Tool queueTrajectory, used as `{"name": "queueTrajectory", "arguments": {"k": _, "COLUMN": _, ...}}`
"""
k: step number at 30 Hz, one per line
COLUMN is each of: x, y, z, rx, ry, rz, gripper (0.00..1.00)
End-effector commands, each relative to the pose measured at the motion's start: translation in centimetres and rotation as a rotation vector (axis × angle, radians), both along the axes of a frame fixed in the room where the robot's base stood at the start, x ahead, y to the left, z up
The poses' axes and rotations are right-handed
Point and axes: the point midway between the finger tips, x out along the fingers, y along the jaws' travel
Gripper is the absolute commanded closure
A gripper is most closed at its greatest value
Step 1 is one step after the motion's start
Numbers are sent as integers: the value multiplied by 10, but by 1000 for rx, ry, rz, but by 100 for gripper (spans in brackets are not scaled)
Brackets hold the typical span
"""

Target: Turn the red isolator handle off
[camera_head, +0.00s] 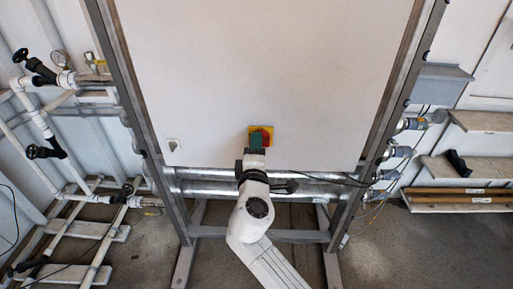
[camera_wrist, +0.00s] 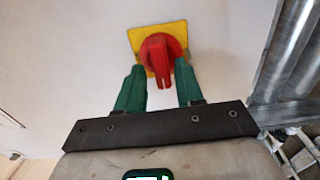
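The red isolator handle (camera_wrist: 160,57) sits on a yellow plate (camera_wrist: 140,36) on the white panel. In the wrist view it shows between and just beyond the tips of my gripper's green fingers. My gripper (camera_wrist: 162,75) is open, with one finger on each side of the handle's lower part and a gap between them. I cannot tell whether either finger touches the handle. In the head view the handle (camera_head: 266,137) is partly hidden behind my gripper (camera_head: 257,137), and the yellow plate shows around it.
The large white panel (camera_head: 260,70) stands in a grey metal frame (camera_head: 125,75). Shiny horizontal tubes (camera_head: 205,188) run below it. White pipes with black valves (camera_head: 45,152) are at the left. Floor is clear at lower right.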

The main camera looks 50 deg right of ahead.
Motion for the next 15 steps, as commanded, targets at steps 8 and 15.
{"name": "queueTrajectory", "arguments": {"k": 8, "x": -1, "y": -2, "z": -6, "rx": 7, "ry": 8, "rz": -4, "gripper": 56}}
{"name": "queueTrajectory", "arguments": {"k": 15, "x": -2, "y": -2, "z": -8, "rx": 36, "ry": -27, "rz": -6, "gripper": 56}}
